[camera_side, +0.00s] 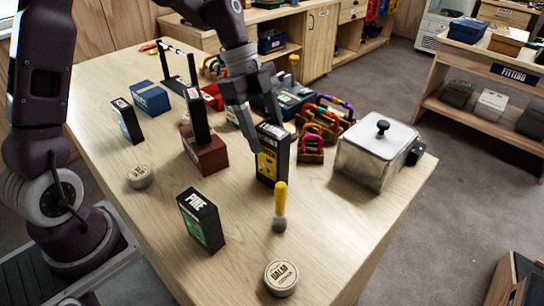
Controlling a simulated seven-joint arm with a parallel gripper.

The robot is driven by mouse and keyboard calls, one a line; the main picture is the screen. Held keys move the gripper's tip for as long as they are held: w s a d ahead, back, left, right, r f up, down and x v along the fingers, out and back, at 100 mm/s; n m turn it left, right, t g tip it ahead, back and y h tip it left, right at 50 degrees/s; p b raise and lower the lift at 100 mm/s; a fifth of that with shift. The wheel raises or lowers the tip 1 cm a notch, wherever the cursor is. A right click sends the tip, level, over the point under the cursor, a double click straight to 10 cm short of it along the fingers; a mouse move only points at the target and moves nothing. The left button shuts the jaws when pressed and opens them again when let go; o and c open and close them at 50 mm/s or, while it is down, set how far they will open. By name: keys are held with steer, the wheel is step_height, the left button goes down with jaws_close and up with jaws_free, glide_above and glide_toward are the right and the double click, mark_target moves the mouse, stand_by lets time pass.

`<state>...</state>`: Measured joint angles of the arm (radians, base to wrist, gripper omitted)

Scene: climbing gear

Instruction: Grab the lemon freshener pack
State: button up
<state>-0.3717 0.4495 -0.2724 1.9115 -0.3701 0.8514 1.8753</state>
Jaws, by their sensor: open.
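A black pack with a yellow panel (268,164) stands upright near the middle of the table; its print is too small to read, but its yellow colour fits lemon. My gripper (258,118) points down at the top of this pack. The jaws are open, with one finger at the pack's left upper side; the other finger is hard to make out against the dark pack. I cannot tell whether the fingers touch it. A black and green pack marked PINE (202,221) stands upright nearer the camera, to the left.
A yellow-handled brush (280,207) stands just in front of the yellow pack. A metal box with a lid (375,156) is to the right, and carabiner racks (318,137) stand behind. A brown block with a black post (204,150) is left. A balm tin (281,277) lies in front.

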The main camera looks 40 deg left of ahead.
mark_target(276, 153)
steer(key=x, duration=0.5)
steer(key=shift+w+d, duration=0.1)
steer(key=shift+d, duration=0.3)
jaws_close()
